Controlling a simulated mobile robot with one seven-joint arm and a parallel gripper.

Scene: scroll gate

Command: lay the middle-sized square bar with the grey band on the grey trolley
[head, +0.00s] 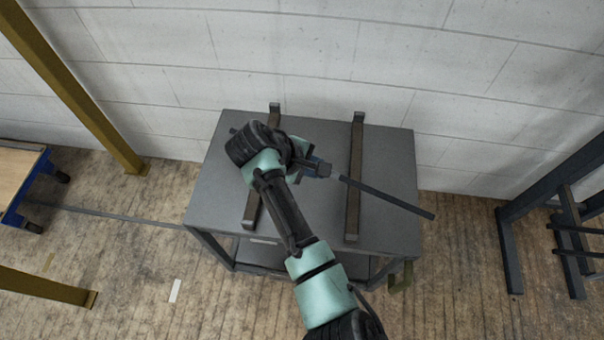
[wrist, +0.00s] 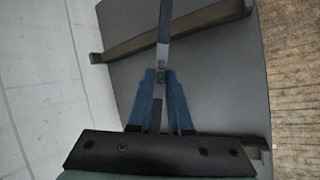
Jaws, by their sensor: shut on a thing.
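My gripper (head: 324,169) is shut on a slim dark square bar (head: 390,199) above the grey trolley (head: 305,215). The bar runs slantwise over the two brown bearers on the trolley top, its right end past the trolley's right edge. Its other end shows just left of my wrist. My arm hides its middle. In the wrist view the bar (wrist: 165,22) runs away from between the blue fingers (wrist: 160,82), with a paler stretch close to them; I cannot tell if that is the grey band. I cannot tell if the bar touches the bearers.
The left bearer (head: 252,208) and right bearer (head: 354,190) lie across the trolley top. A pale block wall (head: 300,60) stands close behind. A dark rack (head: 570,225) is at right, an ochre post (head: 90,105) and a blue wood-topped cart (head: 18,172) at left.

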